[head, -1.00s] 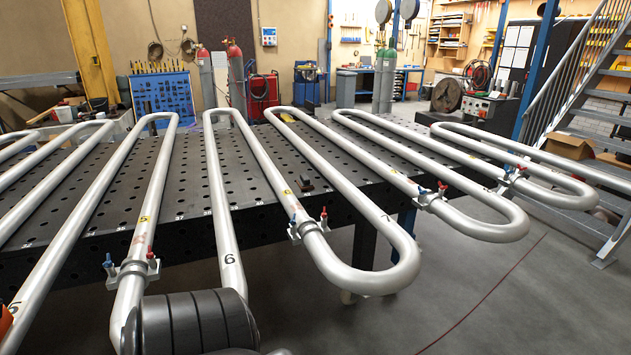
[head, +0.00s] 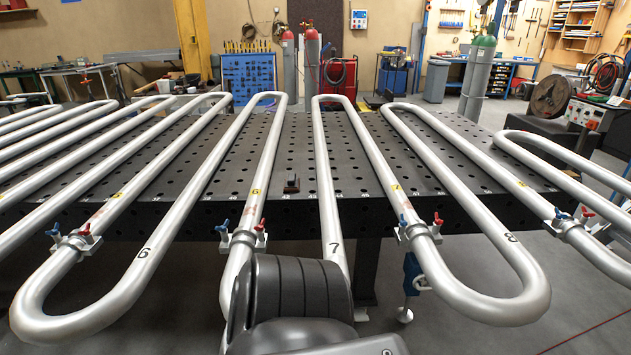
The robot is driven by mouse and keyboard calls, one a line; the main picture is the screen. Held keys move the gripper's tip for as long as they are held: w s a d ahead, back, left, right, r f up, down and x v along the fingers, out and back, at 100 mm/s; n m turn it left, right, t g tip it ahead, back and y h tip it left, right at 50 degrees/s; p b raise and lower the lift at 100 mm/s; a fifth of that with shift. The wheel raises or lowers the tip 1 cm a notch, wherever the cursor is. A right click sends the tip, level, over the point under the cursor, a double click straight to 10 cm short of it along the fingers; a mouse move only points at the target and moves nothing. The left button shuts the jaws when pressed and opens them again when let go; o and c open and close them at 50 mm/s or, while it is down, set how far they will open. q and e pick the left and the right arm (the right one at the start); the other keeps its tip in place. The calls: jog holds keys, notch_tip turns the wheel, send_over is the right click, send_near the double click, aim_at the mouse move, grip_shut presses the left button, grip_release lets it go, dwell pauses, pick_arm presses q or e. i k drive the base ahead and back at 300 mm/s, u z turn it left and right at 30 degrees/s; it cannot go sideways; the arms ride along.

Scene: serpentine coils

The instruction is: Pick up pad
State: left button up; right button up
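A small dark block (head: 291,184), which may be the pad, sits on the perforated dark table (head: 300,150). It lies in the gap between two silver pipe runs, left of the pipe marked 7 (head: 333,235). It is too small to make out in detail. Neither of my grippers is in view. A dark ribbed part of my own body fills the bottom centre and hides part of the pipes there.
Silver serpentine pipes (head: 485,305) cover the table, and their bends overhang its near edge. Clamps with red and blue handles (head: 243,238) hold them along that edge. Grey floor (head: 470,255) is open in front at right. Gas cylinders (head: 312,70) stand behind.

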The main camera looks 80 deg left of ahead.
aim_at(292, 183)
jog(key=u, duration=1)
